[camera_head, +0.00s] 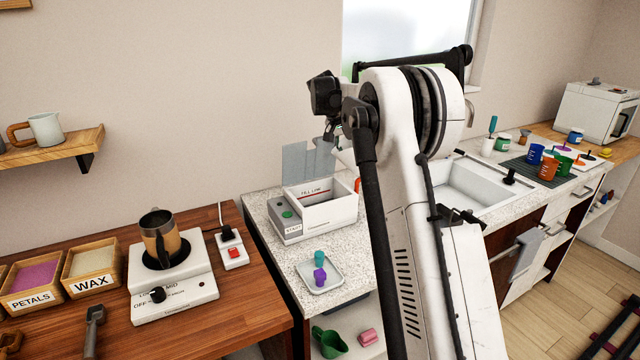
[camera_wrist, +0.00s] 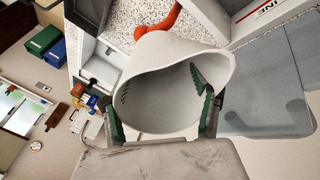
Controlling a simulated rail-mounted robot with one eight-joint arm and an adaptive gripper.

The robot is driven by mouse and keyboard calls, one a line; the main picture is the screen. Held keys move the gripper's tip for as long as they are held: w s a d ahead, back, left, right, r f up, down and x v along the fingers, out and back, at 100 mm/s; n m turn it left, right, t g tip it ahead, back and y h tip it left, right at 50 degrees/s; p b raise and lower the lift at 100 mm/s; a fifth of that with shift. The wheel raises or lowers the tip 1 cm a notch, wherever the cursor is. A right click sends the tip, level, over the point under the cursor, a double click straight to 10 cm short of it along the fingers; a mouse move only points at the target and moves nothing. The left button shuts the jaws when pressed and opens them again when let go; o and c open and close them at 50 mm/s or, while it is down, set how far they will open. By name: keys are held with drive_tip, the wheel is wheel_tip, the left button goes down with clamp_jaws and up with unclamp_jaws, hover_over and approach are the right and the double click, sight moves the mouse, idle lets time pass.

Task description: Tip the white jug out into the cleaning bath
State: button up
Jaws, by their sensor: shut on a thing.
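The white jug (camera_wrist: 160,100) fills the middle of the wrist view, its wide mouth showing and its lip pointing right. My gripper (camera_wrist: 163,95) is shut on it, with a green-padded finger at each side. In the head view my gripper (camera_head: 332,132) is above the back of the cleaning bath, and only a pale bit of the jug (camera_head: 345,157) shows beside my arm. The cleaning bath (camera_head: 332,216) is a white box with an open top, a fill line mark and a raised grey lid (camera_head: 308,162). Its wall (camera_wrist: 245,22) is close to the jug's lip in the wrist view. I see no liquid leaving the jug.
An orange piece (camera_wrist: 158,28) lies beside the bath. A tray (camera_head: 320,283) with small coloured items stands in front of it. The sink (camera_head: 480,184) is to the right. A hotplate (camera_head: 172,285) with a metal pot is on the wooden table at left.

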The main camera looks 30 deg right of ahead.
drive_tip(key=shift+r+y+p, duration=0.4)
drive_tip(key=shift+r+y, duration=0.05)
drive_tip(key=shift+y, duration=0.35)
wheel_tip(320, 180, up, 8)
drive_tip(key=y+p, duration=0.1)
drive_tip(key=p, duration=0.4)
drive_tip(key=shift+a+f+y, duration=0.25)
drive_tip(key=shift+a+y, duration=0.05)
drive_tip(key=shift+w, duration=0.1)
